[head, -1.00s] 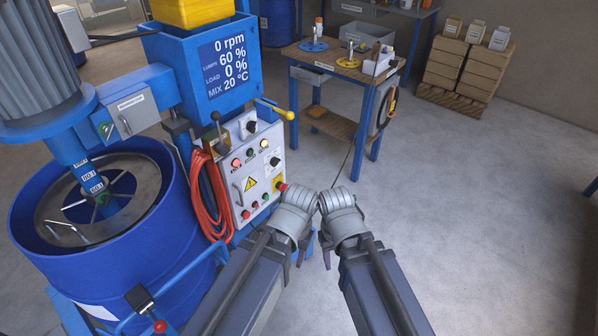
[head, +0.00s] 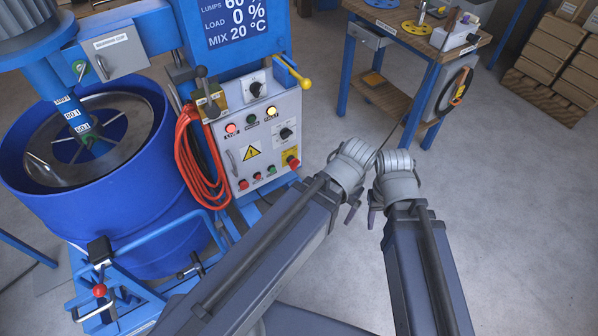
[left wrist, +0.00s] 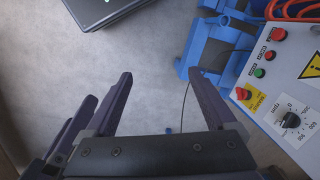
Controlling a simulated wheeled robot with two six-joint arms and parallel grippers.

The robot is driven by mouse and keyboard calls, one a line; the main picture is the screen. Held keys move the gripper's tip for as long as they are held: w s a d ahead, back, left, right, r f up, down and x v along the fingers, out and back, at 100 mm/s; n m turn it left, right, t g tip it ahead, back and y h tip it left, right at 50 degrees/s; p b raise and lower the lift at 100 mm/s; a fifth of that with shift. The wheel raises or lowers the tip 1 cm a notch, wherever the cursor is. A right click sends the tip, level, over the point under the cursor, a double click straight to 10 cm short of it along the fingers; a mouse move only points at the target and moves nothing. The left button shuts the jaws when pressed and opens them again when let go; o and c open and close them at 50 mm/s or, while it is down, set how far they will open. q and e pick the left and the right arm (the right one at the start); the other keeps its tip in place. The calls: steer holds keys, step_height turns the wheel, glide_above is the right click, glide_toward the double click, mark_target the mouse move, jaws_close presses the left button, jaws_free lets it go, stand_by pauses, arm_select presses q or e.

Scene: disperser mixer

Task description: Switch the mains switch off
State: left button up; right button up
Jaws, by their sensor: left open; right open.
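The control panel (head: 231,135) of the blue mixer stands left of my grippers in the head view. A black dial (head: 286,132) sits lower, and in the left wrist view this dial (left wrist: 290,120) is marked rpm. My left gripper (head: 352,208) is right of the panel, apart from it; in the left wrist view its fingers (left wrist: 158,92) are spread and empty. My right gripper (head: 374,206) is beside it, its fingers partly hidden.
A yellow-ended lever (head: 292,72) juts out by the panel top. An orange cable (head: 196,165) hangs left of it. The blue drum (head: 110,215) is farther left.

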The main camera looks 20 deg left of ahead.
arm_select(q)
steer(key=w+a+f+n+b, duration=0.1)
steer(key=a+f+b, duration=0.1)
steer(key=f+b, duration=1.6)
steer(key=w+a+f+b, duration=0.2)
steer(key=f+b, duration=1.4)
steer(key=f, duration=0.3)
steer(key=w+a+f+t+y+b, duration=0.2)
steer(key=w+a+f+b, duration=0.4)
steer(key=a, duration=0.3)
steer(key=m+t+y, duration=0.9)
steer(key=m+y, duration=0.2)
steer(key=m, duration=0.3)
glide_toward(295, 165)
steer(key=x, duration=0.2)
steer(key=shift+f+b, duration=0.15)
steer(key=shift+b, duration=0.25)
steer(key=shift+w, duration=0.1)
